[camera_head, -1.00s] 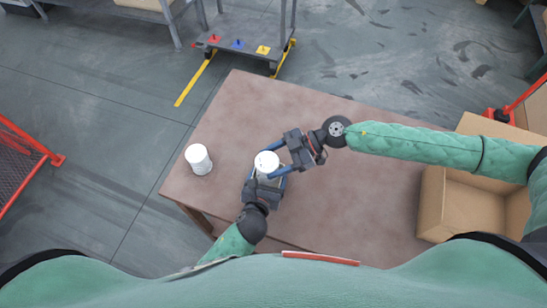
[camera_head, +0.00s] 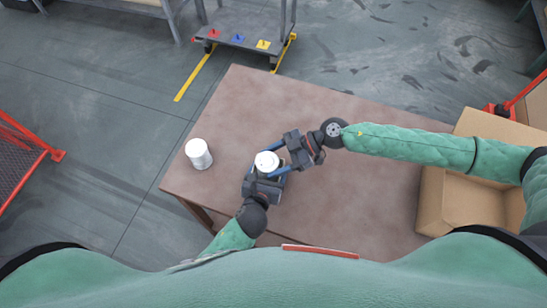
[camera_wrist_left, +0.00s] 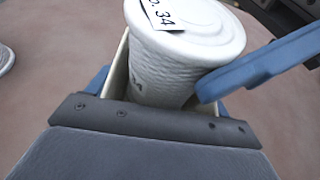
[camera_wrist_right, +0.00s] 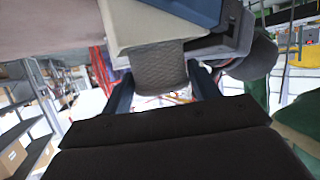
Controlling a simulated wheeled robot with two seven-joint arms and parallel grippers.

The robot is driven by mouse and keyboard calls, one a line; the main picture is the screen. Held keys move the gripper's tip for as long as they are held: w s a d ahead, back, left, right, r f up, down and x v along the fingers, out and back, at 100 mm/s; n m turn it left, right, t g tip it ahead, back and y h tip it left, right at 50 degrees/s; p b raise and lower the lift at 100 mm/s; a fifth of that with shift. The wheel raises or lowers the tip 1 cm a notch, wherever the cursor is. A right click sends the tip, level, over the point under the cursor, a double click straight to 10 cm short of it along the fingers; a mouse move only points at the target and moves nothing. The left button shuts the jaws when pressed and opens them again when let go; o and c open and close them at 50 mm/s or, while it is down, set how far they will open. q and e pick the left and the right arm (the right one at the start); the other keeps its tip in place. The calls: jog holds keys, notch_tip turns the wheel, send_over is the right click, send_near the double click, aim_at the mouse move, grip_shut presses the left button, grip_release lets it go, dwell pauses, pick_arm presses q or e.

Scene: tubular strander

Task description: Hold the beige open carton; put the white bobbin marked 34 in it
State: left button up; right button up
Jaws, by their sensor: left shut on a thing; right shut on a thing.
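The white bobbin marked 34 (camera_head: 266,161) is held above the near left part of the table; its label shows in the left wrist view (camera_wrist_left: 175,65). My left gripper (camera_head: 264,177) is shut on it from below in the picture. My right gripper (camera_head: 279,160) is shut on the same bobbin from the right. The right wrist view shows the bobbin's textured body (camera_wrist_right: 158,70) between the blue fingers, partly covered by the left gripper. The beige open carton (camera_head: 455,205) stands at the table's right end, with no gripper on it; my right arm partly hides it.
A second white bobbin (camera_head: 198,154) stands alone near the left edge of the brown table (camera_head: 340,210). The table's middle is clear. A cart (camera_head: 245,40) with red, blue and yellow pieces stands beyond the far edge. Red mesh fencing (camera_head: 20,160) is at the left.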

jog(key=shift+f, duration=0.7)
jog(key=o, duration=1.2)
jog(key=shift+s, duration=0.1)
pick_arm(q)
jog(key=shift+w+a, duration=0.1)
pick_arm(e)
jog(key=shift+s, duration=0.15)
jog(key=shift+s+f, duration=0.1)
jog(key=shift+c, duration=0.4)
jog(key=shift+d, duration=0.25)
jog(key=shift+c, duration=0.2)
jog(key=shift+o, duration=0.6)
jog(key=w+v, duration=0.1)
jog(key=v, duration=1)
jog(key=shift+d+r, duration=0.25)
jog(key=shift+r, duration=0.05)
